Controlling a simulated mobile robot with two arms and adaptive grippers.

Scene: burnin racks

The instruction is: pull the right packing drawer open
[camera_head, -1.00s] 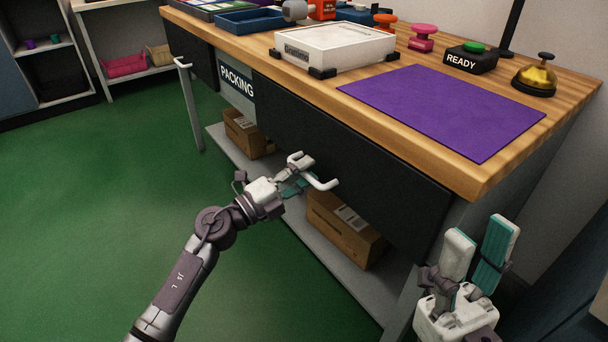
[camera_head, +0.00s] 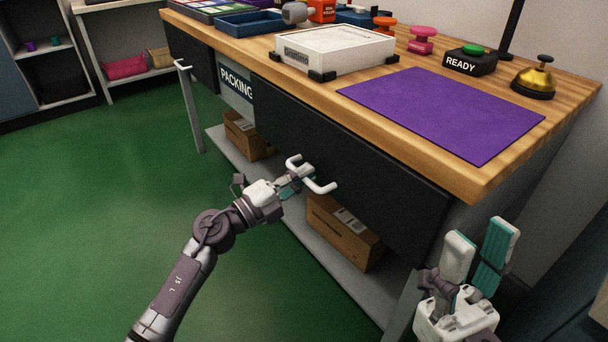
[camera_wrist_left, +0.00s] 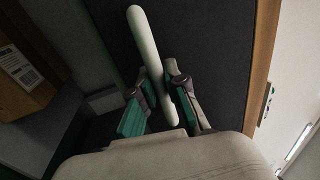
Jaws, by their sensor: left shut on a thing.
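The right packing drawer (camera_head: 390,180) is the wide dark front under the wooden tabletop, to the right of the PACKING sign. Its white bar handle (camera_head: 322,186) stands out from the front. My left gripper (camera_head: 297,173) is at that handle, shut on it. In the left wrist view the handle (camera_wrist_left: 143,40) runs between the two fingers of the left gripper (camera_wrist_left: 168,98), with the dark drawer front (camera_wrist_left: 205,40) behind. The drawer looks closed or nearly so. My right gripper (camera_head: 478,260) is at the lower right, its fingers apart and empty, away from the drawer.
Cardboard boxes (camera_head: 343,230) stand on the low shelf under the bench. On the wooden top (camera_head: 440,168) lie a purple mat (camera_head: 440,110), a white box (camera_head: 335,48), a READY button (camera_head: 470,59) and a brass bell (camera_head: 534,82). Green floor (camera_head: 90,230) is free at the left.

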